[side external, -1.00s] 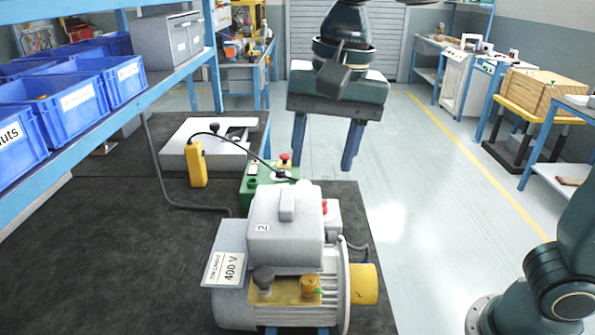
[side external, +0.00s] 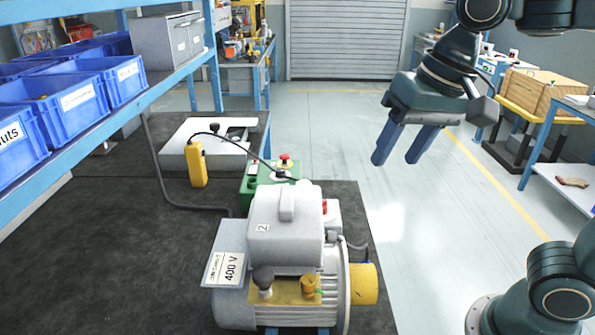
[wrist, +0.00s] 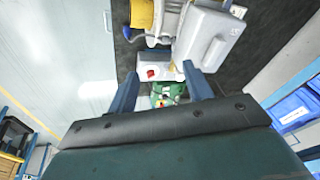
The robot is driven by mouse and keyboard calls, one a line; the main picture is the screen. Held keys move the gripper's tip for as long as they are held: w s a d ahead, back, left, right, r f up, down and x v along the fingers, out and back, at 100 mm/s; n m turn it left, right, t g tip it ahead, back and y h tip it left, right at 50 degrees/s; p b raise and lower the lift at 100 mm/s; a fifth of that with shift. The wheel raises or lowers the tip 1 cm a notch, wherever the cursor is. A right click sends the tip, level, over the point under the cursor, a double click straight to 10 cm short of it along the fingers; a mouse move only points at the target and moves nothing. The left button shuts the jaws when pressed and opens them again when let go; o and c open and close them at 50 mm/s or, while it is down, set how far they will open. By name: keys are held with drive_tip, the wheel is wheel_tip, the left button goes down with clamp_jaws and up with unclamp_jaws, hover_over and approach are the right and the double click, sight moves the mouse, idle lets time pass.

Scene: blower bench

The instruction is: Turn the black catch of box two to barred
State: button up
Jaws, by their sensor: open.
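Box two is the grey housing marked "2" (side external: 285,225) on top of the grey motor at the bench's front; its grey casing also shows in the wrist view (wrist: 208,38). On its near side a dark knob (side external: 264,276), which looks like the black catch, stands on a brass plate (side external: 287,291) beside a brass knob (side external: 310,285). I cannot read barred or open marks. My gripper (side external: 398,157) is open and empty, in the air to the right of and above the bench, well apart from box two. Its fingers also show in the wrist view (wrist: 160,76).
A green control box (side external: 250,190) with a red button stands behind the motor. A yellow pendant (side external: 196,164) with a black cable leans by a white case (side external: 222,155). Blue bins (side external: 72,102) fill the left shelf.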

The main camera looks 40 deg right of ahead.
drive_tip(key=s+d+f+n+t, duration=0.1)
drive_tip(key=s+d+f+n, duration=0.2)
drive_tip(key=s+d, duration=0.2)
drive_tip(key=shift+s+d+f+t+h, duration=0.15)
drive_tip(key=shift+s+f+t+h, duration=0.15)
drive_tip(key=shift+t, duration=0.1)
idle(0.4)
drive_tip(key=shift+s+d+f+n, duration=0.6)
drive_tip(key=shift+s+f+n, duration=0.1)
drive_tip(key=shift+s+f, duration=0.15)
drive_tip(key=shift+r, duration=0.15)
